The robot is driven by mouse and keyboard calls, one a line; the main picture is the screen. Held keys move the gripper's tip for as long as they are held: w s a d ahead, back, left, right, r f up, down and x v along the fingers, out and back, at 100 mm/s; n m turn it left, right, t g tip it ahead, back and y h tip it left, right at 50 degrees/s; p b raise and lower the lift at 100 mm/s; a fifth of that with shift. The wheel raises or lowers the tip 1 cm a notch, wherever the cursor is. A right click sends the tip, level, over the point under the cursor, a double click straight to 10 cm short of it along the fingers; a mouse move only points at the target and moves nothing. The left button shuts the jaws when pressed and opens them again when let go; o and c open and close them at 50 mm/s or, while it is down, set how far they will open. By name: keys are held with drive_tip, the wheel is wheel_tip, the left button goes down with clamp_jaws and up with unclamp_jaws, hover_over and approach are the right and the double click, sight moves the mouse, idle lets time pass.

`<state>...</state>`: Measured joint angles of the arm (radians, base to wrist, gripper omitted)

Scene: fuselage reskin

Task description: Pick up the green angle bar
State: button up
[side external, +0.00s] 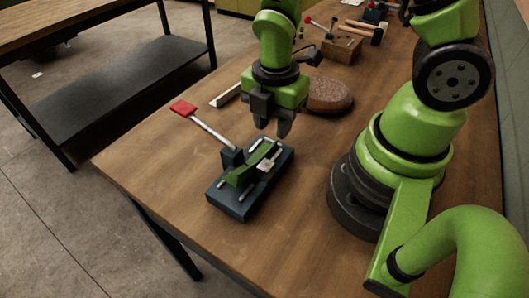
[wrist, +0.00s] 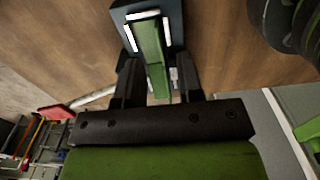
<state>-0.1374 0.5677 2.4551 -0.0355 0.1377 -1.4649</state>
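The green angle bar (side external: 252,168) lies on a dark blue fixture block (side external: 231,207) on the wooden bench. In the wrist view the bar (wrist: 149,42) runs lengthwise between two pale strips on the block. My gripper (side external: 273,128) is above the far end of the fixture and points down. Its two fingers (wrist: 158,82) are spread, and in the wrist view the near end of the bar shows between them. I see no contact between fingers and bar. The fixture has a lever with a red handle (side external: 183,108), which slants up to the left.
A brown rounded stone-like object (side external: 329,95) lies behind my gripper. A pale strip (side external: 225,96) lies on the bench to its left. A wooden block with tools (side external: 342,48) stands farther back. The bench front (side external: 150,165) is clear. A dark shelved table (side external: 110,75) stands apart at left.

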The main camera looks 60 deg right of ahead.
sight(273, 144)
drive_tip(key=shift+w+d+f, duration=0.1)
drive_tip(key=shift+f, duration=2.55)
clamp_jaws()
